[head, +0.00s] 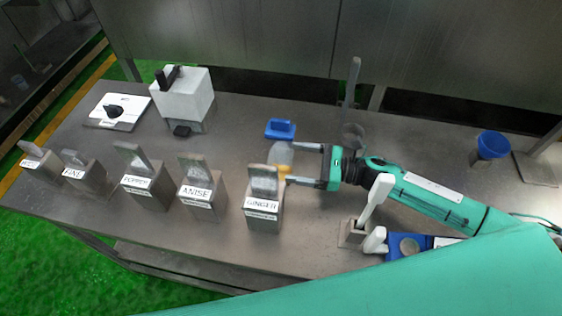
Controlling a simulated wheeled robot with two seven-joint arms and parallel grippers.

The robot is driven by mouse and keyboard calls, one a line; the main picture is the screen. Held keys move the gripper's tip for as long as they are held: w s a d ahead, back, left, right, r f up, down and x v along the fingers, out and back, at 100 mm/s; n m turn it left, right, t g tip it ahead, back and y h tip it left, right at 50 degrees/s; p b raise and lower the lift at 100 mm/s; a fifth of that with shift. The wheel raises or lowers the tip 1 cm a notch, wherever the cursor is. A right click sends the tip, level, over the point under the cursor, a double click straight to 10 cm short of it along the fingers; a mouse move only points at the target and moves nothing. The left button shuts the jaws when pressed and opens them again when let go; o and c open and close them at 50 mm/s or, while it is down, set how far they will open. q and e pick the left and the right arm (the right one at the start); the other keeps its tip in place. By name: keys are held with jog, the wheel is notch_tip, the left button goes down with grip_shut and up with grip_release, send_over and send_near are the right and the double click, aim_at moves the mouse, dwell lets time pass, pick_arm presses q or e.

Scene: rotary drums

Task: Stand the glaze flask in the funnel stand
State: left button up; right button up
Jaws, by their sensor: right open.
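A translucent flask with yellow contents (282,154), which looks like the glaze flask, stands near the middle of the table. The ginger holder partly hides its lower part. My right gripper (292,164) reaches in from the right, open, with one finger on the far side and one on the near side of the flask's right edge. I cannot tell whether they touch it. A metal post (351,82) with a round ring or cup (353,133) stands behind the gripper and may be the funnel stand; its base is hidden. My left gripper is not in view.
A blue block (281,129) is just behind the flask. Several labelled metal holders, including ginger (263,206), line the front left. A white box (186,95) and scale (119,111) are at back left. A blue funnel-like cup (491,147) is at right.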

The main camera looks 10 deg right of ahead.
aim_at(281, 160)
jog(key=shift+w+a+r+p, duration=0.15)
jog(key=shift+w+a+p, duration=0.15)
jog(key=shift+a, duration=0.1)
jog(key=x, duration=0.1)
jog(key=p+x, duration=0.2)
jog(key=shift+w+a+f, duration=0.15)
jog(key=shift+f, duration=0.1)
jog(key=shift+w+a+f, duration=0.15)
jog(key=shift+a, duration=0.2)
jog(key=c, duration=1.1)
notch_tip(281, 160, up, 20)
jog(key=shift+b, duration=1)
